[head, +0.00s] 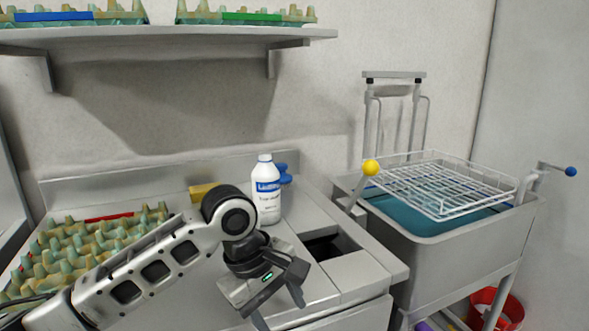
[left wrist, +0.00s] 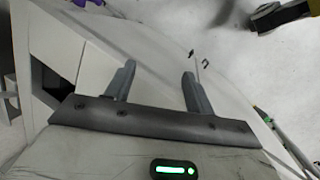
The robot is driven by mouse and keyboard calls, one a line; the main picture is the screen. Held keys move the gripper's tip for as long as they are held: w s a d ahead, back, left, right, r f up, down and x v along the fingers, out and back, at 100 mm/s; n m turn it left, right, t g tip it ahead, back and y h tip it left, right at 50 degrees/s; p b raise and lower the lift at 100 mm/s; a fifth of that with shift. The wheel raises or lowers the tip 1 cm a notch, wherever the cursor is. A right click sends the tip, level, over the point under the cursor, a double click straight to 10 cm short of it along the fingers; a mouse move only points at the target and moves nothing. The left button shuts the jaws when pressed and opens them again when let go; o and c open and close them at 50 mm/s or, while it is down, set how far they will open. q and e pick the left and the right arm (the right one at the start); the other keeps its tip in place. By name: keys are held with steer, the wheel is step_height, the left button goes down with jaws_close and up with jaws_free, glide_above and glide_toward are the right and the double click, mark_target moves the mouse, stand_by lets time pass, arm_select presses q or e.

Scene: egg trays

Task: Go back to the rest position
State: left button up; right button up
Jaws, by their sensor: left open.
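My left gripper (head: 281,306) is over the right part of the metal counter (head: 308,222), in front of the white bottle. In the left wrist view its two fingers (left wrist: 158,88) stand apart with nothing between them. My left arm comes in from the lower left and covers part of the egg trays (head: 58,240) on the counter. My right gripper is not clearly seen in either view.
A white bottle with a blue label (head: 266,190) stands behind my left wrist. A rectangular opening (head: 325,247) is in the counter to the right. A sink (head: 430,236) with a wire rack (head: 440,183) stands further right. A shelf (head: 160,38) holds more egg trays.

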arm_select(q)
steer(key=s+d+f+m+t+h, duration=0.2)
steer(key=f, duration=0.4)
steer(key=s+d+f+m+t+h, duration=0.2)
steer(key=f+m+h, duration=0.1)
steer(key=f, duration=0.3)
steer(key=s+a+f+m+t+y, duration=0.2)
steer(key=s+a+f+t, duration=0.1)
steer(key=s+a, duration=0.3)
steer(key=s+a+f+m+t+y, duration=0.3)
steer(key=s+a+f, duration=0.3)
steer(key=a, duration=0.3)
steer(key=shift+s+a+y, duration=0.3)
steer(key=shift+s+a, duration=0.05)
steer(key=shift+a, duration=0.05)
